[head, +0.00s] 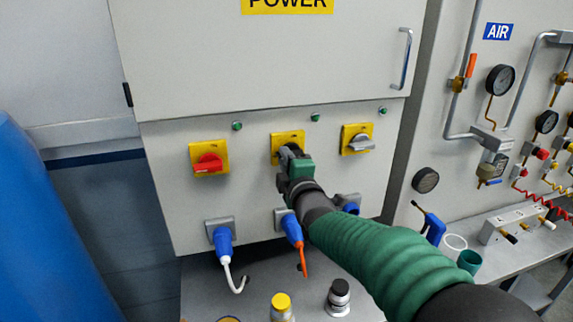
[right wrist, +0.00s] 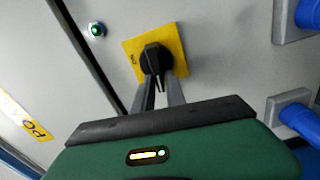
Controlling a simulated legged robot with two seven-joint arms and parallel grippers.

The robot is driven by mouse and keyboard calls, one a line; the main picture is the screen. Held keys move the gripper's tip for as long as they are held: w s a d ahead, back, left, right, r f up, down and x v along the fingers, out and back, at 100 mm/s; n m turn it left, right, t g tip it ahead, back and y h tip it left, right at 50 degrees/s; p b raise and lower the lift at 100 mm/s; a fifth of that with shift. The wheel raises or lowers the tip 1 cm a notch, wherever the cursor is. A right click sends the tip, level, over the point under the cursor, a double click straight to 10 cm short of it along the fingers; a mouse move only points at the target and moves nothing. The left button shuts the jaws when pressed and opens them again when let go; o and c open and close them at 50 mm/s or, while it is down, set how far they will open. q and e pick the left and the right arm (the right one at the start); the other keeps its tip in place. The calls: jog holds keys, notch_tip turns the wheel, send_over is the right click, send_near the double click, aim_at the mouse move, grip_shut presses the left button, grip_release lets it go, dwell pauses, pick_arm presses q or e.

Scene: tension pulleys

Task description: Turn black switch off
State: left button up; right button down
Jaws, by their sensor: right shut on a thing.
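The black switch (right wrist: 155,59) is a dark rotary knob on a yellow plate (right wrist: 180,62), seen in the right wrist view. In the head view its yellow plate (head: 279,139) is the middle one of three on the grey cabinet, and my gripper mostly covers the knob. My right gripper (head: 293,158) is at the switch, its fingers (right wrist: 158,92) shut around the knob's lower part. My left gripper is not in view.
A red switch (head: 208,164) sits to the left and a grey switch (head: 361,143) to the right. Blue plugs (head: 222,241) stick out below. A yellow-topped button (head: 281,303) and a black one (head: 339,292) stand on the ledge below.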

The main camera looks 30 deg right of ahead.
jog(key=shift+a+f+n, duration=0.1)
jog(key=shift+f+n, duration=0.3)
jog(key=shift+n, duration=0.1)
jog(key=shift+f+b, duration=0.15)
jog(key=shift+b, duration=0.15)
jog(key=c, duration=1.6)
grip_release()
jog(key=shift+o, duration=1.2)
jog(key=shift+a+r, duration=0.1)
jog(key=shift+r, duration=0.1)
